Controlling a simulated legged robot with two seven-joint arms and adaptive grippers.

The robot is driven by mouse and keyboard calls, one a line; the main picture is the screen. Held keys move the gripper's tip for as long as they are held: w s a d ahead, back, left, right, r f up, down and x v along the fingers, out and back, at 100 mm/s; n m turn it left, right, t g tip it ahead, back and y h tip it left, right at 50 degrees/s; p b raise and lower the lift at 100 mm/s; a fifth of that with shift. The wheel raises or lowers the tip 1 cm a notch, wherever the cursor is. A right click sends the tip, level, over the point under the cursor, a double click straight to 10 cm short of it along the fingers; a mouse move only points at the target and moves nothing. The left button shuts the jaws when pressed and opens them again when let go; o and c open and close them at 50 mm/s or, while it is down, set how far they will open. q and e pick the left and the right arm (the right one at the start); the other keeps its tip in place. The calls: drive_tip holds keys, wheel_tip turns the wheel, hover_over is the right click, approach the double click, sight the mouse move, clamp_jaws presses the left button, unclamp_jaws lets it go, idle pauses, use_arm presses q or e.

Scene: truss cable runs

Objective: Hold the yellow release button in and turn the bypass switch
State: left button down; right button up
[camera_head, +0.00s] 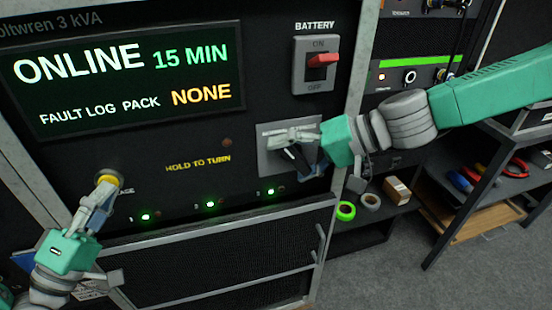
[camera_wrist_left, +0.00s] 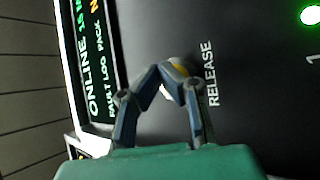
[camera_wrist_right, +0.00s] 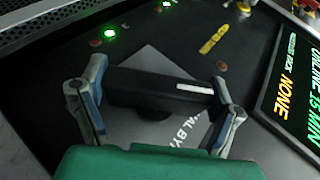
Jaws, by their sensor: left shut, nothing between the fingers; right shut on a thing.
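The yellow release button (camera_head: 109,179) is on the black panel at the lower left, its rim showing behind my left fingertips. My left gripper (camera_head: 104,190) is shut and empty, its tips against the button; how far the button is in cannot be told. In the left wrist view a yellow edge of the button (camera_wrist_left: 181,69) shows beside the tips (camera_wrist_left: 165,78), by the word RELEASE. The bypass switch has a black bar handle (camera_wrist_right: 150,88) with a white mark, on a grey plate (camera_wrist_right: 150,62). My right gripper (camera_wrist_right: 160,92) is shut on the handle, one finger at each end.
A display (camera_head: 130,80) reads ONLINE 15 MIN and FAULT LOG PACK NONE. A red BATTERY switch (camera_head: 322,60) sits above the bypass plate. Yellow HOLD TO TURN lettering (camera_head: 198,163) lies between my grippers, with green lamps below. A shelf with tools (camera_head: 480,175) stands at right.

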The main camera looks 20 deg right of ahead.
drive_tip(key=shift+s+a+f+m+y, duration=0.1)
drive_tip(key=shift+m+y, duration=0.1)
drive_tip(key=shift+y, duration=0.45)
drive_tip(key=shift+s+m+y, duration=0.1)
drive_tip(key=shift+m+y, duration=0.1)
drive_tip(key=shift+y, duration=0.45)
drive_tip(key=shift+t, duration=0.3)
drive_tip(key=shift+w+y, duration=0.1)
drive_tip(key=shift+y, duration=0.3)
drive_tip(key=o, duration=1)
drive_tip(key=shift+d+r, duration=0.3)
drive_tip(key=shift+d, duration=0.3)
drive_tip(key=v, duration=1.1)
drive_tip(key=shift+f, duration=0.2)
